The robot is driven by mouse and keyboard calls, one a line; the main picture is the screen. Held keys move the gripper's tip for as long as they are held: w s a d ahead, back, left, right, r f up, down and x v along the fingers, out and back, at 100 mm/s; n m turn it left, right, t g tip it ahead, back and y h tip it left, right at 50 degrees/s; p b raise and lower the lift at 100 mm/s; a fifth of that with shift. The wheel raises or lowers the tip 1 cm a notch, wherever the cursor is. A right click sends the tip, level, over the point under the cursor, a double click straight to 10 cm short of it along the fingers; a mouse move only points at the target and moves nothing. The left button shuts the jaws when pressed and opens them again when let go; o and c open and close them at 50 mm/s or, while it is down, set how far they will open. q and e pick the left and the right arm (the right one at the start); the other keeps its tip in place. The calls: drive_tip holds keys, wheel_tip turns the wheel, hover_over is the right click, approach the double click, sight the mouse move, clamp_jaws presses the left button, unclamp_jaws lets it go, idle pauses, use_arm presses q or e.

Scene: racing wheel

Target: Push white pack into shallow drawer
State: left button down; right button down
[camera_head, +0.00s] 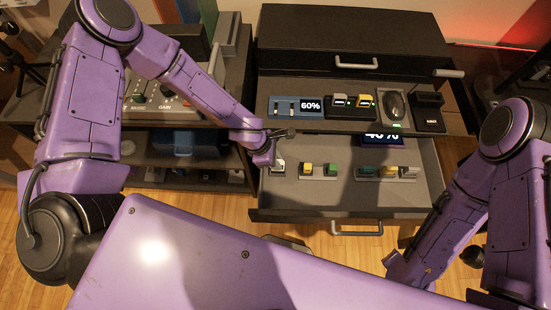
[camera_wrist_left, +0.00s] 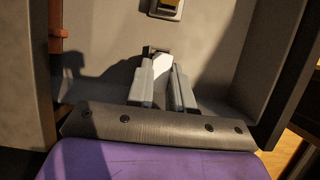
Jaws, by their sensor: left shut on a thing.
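The shallow drawer (camera_head: 330,202) is pulled open below the dark desk top, with its grey interior showing. The white pack (camera_head: 278,168) is at the drawer's left end in the head view, just below my left gripper (camera_head: 276,138). In the left wrist view, a white piece (camera_wrist_left: 162,64) shows between the two grey fingers of my left gripper (camera_wrist_left: 161,75), which is shut on it. The fingers hide part of it. My right arm hangs at the right of the head view, with its gripper out of view.
Yellow and green packs (camera_head: 319,169) and another row of packs (camera_head: 386,172) stand in the drawer. The drawer's front strip is bare.

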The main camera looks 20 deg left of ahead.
idle(0.3)
use_arm(q)
drive_tip(key=shift+f+b, duration=0.85)
drive_tip(key=shift+f, duration=0.6)
drive_tip(key=c, duration=0.9)
unclamp_jaws()
drive_tip(key=shift+c, duration=0.2)
drive_tip(key=p+v, duration=0.4)
drive_tip(key=v, duration=0.6)
drive_tip(key=shift+r, duration=0.3)
drive_tip(key=shift+a, duration=0.1)
